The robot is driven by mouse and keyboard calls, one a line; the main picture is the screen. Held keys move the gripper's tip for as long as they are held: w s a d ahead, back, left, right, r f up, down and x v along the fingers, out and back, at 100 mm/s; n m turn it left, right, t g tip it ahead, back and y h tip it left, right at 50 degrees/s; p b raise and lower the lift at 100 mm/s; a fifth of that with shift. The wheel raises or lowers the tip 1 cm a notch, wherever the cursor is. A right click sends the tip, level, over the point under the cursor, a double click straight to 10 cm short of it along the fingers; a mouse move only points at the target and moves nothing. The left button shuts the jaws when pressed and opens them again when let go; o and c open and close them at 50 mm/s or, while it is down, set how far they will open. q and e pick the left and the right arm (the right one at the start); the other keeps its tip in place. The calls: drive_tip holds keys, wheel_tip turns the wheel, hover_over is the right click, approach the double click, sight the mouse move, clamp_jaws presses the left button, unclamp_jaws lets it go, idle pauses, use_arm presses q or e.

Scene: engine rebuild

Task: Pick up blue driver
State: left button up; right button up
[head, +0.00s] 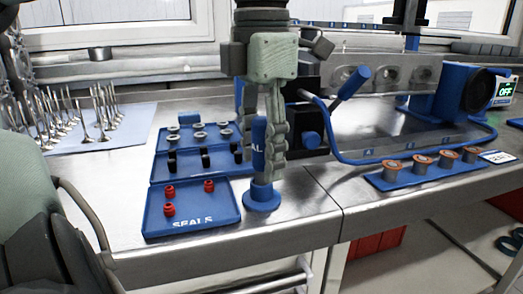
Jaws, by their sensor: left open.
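The blue driver (262,196) stands upright on the steel bench, just right of the seals tray. It has a round blue base and a narrower blue handle. My left gripper (267,148) comes down from above, pointing downward, with its fingers at the driver's upper part. The gripper is open. One grey-green finger runs down along the right side of the handle in this view and hides part of it. I cannot tell whether the fingers touch the driver. My right gripper is not in view.
Blue trays (190,226) with red seals, black parts and metal rings lie left of the driver. Valves stand on a pale mat (110,136) at far left. A blue rack (425,172) of copper-coloured parts lies right. A blue lever and engine fixture (380,75) stand close behind.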

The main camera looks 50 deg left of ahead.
use_arm(q)
drive_tip(key=shift+f, duration=0.2)
clamp_jaws()
drive_tip(key=shift+r, duration=0.15)
